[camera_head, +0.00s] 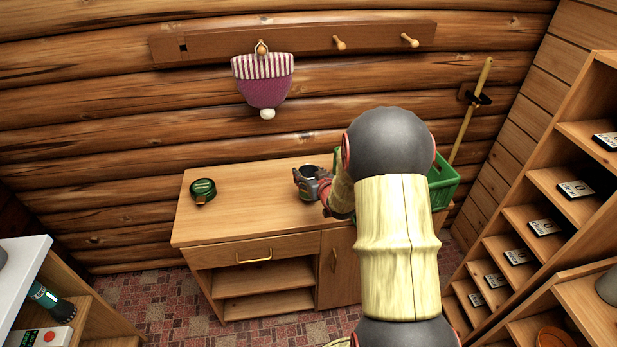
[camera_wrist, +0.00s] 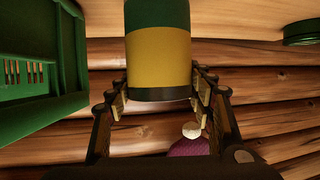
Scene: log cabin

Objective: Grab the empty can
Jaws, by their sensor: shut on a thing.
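A can (camera_wrist: 158,55) with green and yellow bands and a dark rim fills the upper middle of the wrist view. My gripper (camera_wrist: 160,95) has one finger on each side of it and is shut on it. In the head view my gripper (camera_head: 312,182) is over the right part of the wooden cabinet top (camera_head: 255,200). There the can is hard to tell apart from the dark fingers. The can's contents do not show.
A flat green tin (camera_head: 203,190) sits at the left of the cabinet top. A green crate (camera_head: 441,187) stands at its right, partly behind my arm. A knitted hat (camera_head: 263,82) hangs on the log wall. Shelves (camera_head: 560,185) are on the right. The middle of the top is clear.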

